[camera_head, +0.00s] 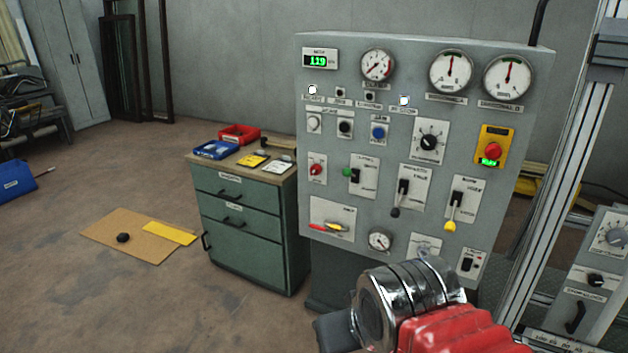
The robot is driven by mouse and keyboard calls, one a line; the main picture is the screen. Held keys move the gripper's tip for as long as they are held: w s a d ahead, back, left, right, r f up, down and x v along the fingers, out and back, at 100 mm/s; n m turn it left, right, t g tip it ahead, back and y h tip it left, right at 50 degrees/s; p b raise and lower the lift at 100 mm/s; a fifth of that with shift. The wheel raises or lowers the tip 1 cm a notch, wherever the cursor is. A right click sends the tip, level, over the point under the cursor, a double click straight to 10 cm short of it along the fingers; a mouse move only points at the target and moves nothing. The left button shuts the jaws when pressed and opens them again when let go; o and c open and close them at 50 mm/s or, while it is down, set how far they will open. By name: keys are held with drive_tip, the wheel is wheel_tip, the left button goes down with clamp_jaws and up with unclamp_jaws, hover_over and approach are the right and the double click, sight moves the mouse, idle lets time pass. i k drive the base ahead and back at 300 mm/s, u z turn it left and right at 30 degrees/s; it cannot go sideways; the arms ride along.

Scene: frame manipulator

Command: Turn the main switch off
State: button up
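The grey control panel (400,55) stands right of centre. A red knob on a yellow plate (493,150), with a small green lit window under it, is at its upper right. It looks like the main switch, but I cannot read the label or its set position. A smaller red knob (316,169) sits on a white plate at the panel's left. My arm, red with a chrome joint, is at the bottom in front of the panel's lower part. No gripper fingers show, and I see no contact with the panel.
The panel also carries gauges (451,72), a black rotary dial (429,142) and levers with black (403,190) and yellow (452,210) tips. A green drawer cabinet (240,225) stands left. A metal frame post (572,150) and another panel (590,265) are right. Floor at left is mostly open.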

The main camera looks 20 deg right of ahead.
sight(316, 169)
drive_tip(key=k, duration=1.15)
drive_tip(key=u, duration=0.35)
drive_tip(key=i, duration=0.65)
drive_tip(key=u, duration=0.45)
drive_tip(key=i, duration=1.5)
drive_tip(key=z, duration=0.5)
